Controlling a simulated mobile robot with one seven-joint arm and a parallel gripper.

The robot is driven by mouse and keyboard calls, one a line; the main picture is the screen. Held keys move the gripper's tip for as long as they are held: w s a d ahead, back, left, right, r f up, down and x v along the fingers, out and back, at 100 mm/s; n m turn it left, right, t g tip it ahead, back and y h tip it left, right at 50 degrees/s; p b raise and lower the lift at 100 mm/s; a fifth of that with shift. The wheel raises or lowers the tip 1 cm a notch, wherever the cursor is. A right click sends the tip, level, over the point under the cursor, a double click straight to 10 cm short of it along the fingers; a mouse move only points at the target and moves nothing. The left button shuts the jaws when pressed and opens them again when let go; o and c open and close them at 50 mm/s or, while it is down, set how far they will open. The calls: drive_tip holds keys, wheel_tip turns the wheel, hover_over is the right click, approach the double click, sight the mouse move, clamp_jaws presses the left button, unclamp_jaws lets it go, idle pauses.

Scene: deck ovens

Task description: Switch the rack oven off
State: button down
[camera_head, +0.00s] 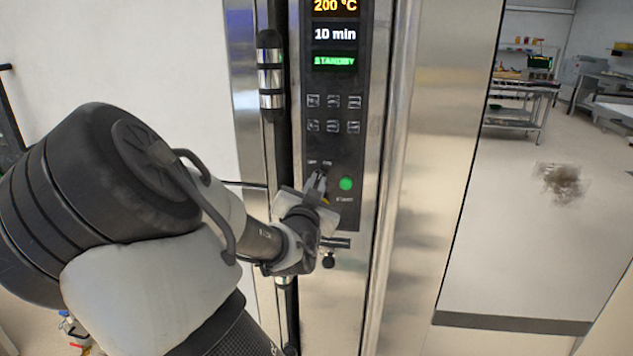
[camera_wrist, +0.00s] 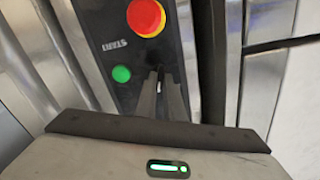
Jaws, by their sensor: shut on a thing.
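The rack oven's dark control panel (camera_head: 352,140) stands upright in front of me. Its display (camera_head: 334,34) reads 200 °C, 10 min and a green STANDBY. Small OFF and ON labels sit just above my gripper's fingertips. My gripper (camera_head: 318,184) is at the panel, with its fingers closed on the small switch below those labels; the fingers hide most of the switch. The wrist view also shows my gripper (camera_wrist: 162,82) against the panel. A green START button (camera_head: 346,184) is just right of the fingers. A red button on yellow (camera_wrist: 146,17) shows in the wrist view.
Two rows of small buttons (camera_head: 333,114) lie above the switch. A vertical door handle (camera_head: 271,75) with steel bands stands left of the panel. Open floor with a dark smudge (camera_head: 562,183) and work tables (camera_head: 520,105) lie at the right.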

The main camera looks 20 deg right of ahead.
drive_tip(key=n+p, duration=0.3)
drive_tip(key=n, duration=0.2)
drive_tip(key=shift+r, duration=0.15)
drive_tip(key=shift+w+a+n+p, duration=0.1)
drive_tip(key=shift+n+p, duration=0.9)
drive_tip(key=shift+n, duration=1.5)
drive_tip(key=c, duration=1.9)
unclamp_jaws()
drive_tip(key=shift+o, duration=0.2)
drive_tip(key=shift+f, duration=0.2)
